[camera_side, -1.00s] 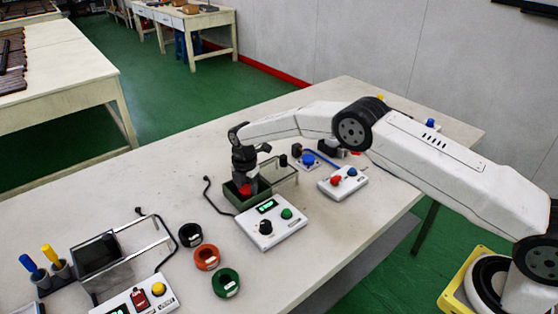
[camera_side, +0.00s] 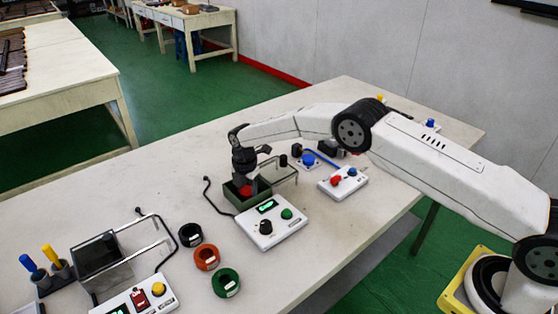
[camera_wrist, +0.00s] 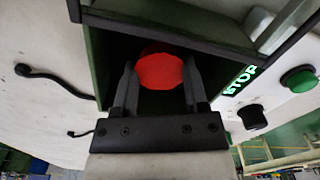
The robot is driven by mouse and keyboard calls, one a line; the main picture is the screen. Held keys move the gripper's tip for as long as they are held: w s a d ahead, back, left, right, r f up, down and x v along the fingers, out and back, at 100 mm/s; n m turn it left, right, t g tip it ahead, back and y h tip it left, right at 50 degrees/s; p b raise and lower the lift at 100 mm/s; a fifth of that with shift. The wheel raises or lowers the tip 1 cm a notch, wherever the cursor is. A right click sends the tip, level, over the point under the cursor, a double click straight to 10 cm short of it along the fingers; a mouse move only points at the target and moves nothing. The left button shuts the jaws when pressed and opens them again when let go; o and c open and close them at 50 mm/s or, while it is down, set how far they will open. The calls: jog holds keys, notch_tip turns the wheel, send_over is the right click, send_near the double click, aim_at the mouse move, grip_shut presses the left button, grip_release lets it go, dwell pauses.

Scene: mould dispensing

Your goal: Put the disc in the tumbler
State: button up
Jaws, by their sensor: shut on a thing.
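The disc (camera_wrist: 160,71) is red and sits between the fingertips of my gripper (camera_wrist: 160,82), which is shut on it. In the side view the disc (camera_side: 246,190) shows as a small red patch under my gripper (camera_side: 245,183). My gripper points down into an open dark green box (camera_side: 229,196), which appears to be the tumbler. The box's green wall (camera_wrist: 98,65) surrounds the disc in the wrist view. I cannot tell whether the disc touches the box's floor.
A white control box (camera_side: 268,228) with a lit display, a black knob and a green button stands in front of the green box. A clear raised plate (camera_side: 279,172) is beside it. Black, orange and green rings (camera_side: 206,257) lie to the left.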

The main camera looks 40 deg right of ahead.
jog(key=shift+f, duration=0.1)
jog(key=o, duration=1.3)
jog(key=shift+r, duration=3.55)
jog(key=shift+r, duration=0.1)
